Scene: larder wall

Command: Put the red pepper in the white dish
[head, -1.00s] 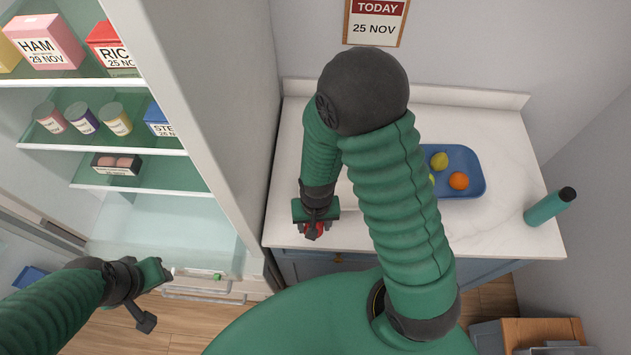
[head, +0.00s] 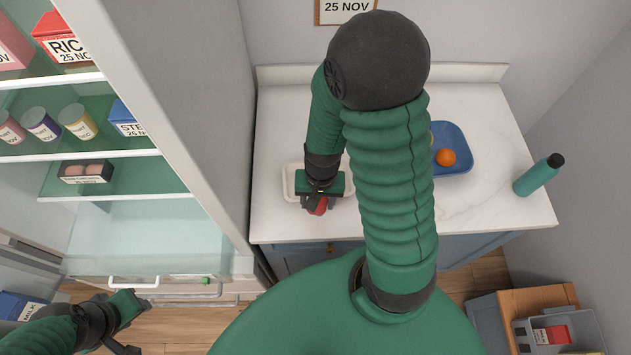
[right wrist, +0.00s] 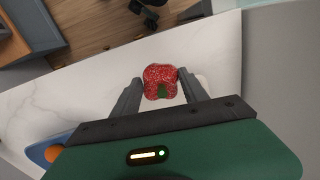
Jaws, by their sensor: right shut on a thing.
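The red pepper (head: 320,207) is held in my right gripper (head: 317,204). The right wrist view shows the pepper (right wrist: 160,82) between the two fingers of that gripper (right wrist: 160,78). The white dish (head: 289,183) is on the counter, partly hidden behind my right forearm and gripper. The pepper shows at the dish's near edge in the head view; its height above the dish is hard to tell. My left gripper (head: 138,322) is empty with its fingers apart, low at the left near the fridge.
A blue tray (head: 464,150) with an orange (head: 445,157) is on the counter right of my arm. A teal bottle (head: 537,176) stands at the counter's right end. The open fridge (head: 190,130) is at the left. A grey bin (head: 590,328) is at lower right.

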